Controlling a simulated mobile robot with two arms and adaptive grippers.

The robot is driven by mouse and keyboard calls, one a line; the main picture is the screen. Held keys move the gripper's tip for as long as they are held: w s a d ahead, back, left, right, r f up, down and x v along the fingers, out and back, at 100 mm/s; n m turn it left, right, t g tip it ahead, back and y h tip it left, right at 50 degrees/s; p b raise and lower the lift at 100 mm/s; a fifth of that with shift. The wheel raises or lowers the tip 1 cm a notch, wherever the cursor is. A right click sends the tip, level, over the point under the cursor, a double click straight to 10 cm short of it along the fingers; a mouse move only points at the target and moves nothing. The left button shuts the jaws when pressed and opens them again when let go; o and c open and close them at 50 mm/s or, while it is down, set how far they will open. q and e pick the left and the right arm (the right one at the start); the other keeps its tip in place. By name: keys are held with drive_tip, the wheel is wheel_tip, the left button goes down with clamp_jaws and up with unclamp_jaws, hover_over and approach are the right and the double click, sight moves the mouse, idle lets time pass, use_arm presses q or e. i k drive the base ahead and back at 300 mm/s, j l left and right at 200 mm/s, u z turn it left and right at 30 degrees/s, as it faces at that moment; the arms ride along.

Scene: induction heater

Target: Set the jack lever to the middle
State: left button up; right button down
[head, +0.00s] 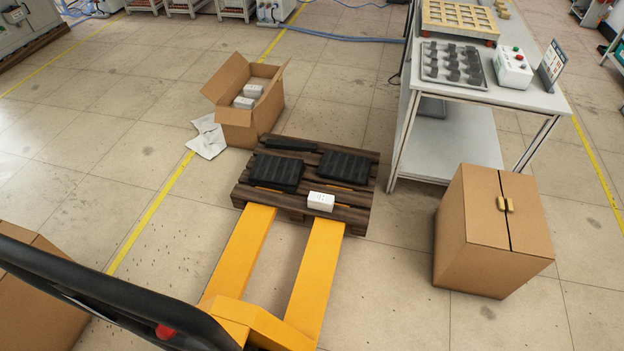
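A yellow pallet jack (315,272) stands in front of me, its two forks running to a dark wooden pallet (364,208). Its black handle (90,285) crosses the lower left, large and close to the camera. A small red part (165,331) shows on the handle near the bottom edge. I cannot make out the lever or its setting; the lower part of the handle is cut off by the frame. Neither of my grippers is in view.
The pallet carries black trays (345,167) and a white box (318,201). An open carton (238,128) stands behind it, a closed carton (490,230) to the right, another carton (35,300) at lower left. A table (505,94) is at right. Floor between is clear.

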sight(162, 333)
drive_tip(key=u, duration=1.35)
